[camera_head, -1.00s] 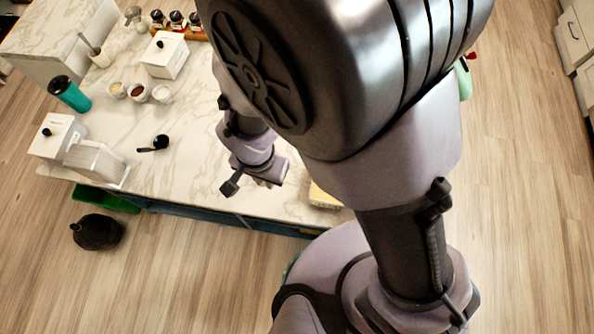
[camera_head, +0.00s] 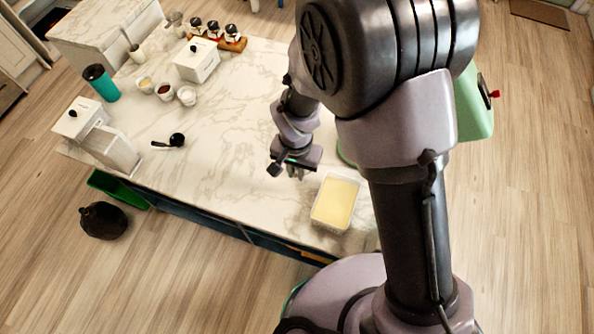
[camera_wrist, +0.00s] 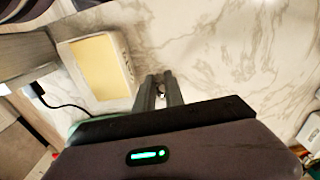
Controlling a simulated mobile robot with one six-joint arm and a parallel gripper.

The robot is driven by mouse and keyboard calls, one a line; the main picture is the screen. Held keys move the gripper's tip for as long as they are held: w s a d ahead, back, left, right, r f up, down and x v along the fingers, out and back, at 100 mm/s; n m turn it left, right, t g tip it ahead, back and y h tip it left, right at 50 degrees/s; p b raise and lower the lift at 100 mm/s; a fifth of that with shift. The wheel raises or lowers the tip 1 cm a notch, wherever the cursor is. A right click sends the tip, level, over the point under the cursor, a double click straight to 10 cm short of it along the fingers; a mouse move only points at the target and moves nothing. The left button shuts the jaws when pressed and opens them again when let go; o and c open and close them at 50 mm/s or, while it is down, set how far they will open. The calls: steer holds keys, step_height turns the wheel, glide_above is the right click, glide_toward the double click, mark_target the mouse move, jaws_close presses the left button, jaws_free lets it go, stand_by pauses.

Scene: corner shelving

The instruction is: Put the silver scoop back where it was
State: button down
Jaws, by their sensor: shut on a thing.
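My gripper (camera_head: 296,172) is over the marble counter, just left of and behind a clear tub of something yellow (camera_head: 332,228). In the wrist view its fingers (camera_wrist: 158,84) are close together on a small, thin, dark piece between the tips. I take this to be the silver scoop (camera_wrist: 160,96), but most of it is hidden and its shape cannot be made out. A black scoop-like utensil (camera_head: 177,140) lies on the counter farther left. The tub also shows in the wrist view (camera_wrist: 129,75), to the left of the fingers.
White lidded boxes (camera_head: 80,118) stand at the left edge, with another box (camera_head: 197,65) at the back. Small bowls (camera_head: 187,96), a teal tumbler (camera_head: 103,84) and a jar rack (camera_head: 231,44) are nearby. The counter's middle (camera_head: 225,140) is clear.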

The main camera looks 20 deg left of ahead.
steer(key=shift+f+b, duration=0.35)
steer(key=shift+f, duration=1)
steer(key=c, duration=1.4)
jaws_free()
step_height(320, 180, up, 12)
steer(key=p, duration=0.3)
steer(key=shift+s+r+p, duration=0.15)
steer(key=shift+r+p, duration=0.1)
steer(key=shift+p, duration=0.05)
steer(key=w+d+r+m+t+y, duration=0.1)
steer(key=d+r+m+t, duration=0.1)
steer(key=d+r, duration=0.75)
steer(key=s+d+r+m+t+y, duration=0.15)
steer(key=s+d+r+t, duration=0.25)
steer(key=s+d+r, duration=0.75)
step_height(320, 180, down, 10)
steer(key=w+a+b, duration=0.1)
steer(key=w+b, duration=0.1)
steer(key=b, duration=0.9)
steer(key=shift+a+b, duration=0.15)
steer(key=shift+b, duration=0.2)
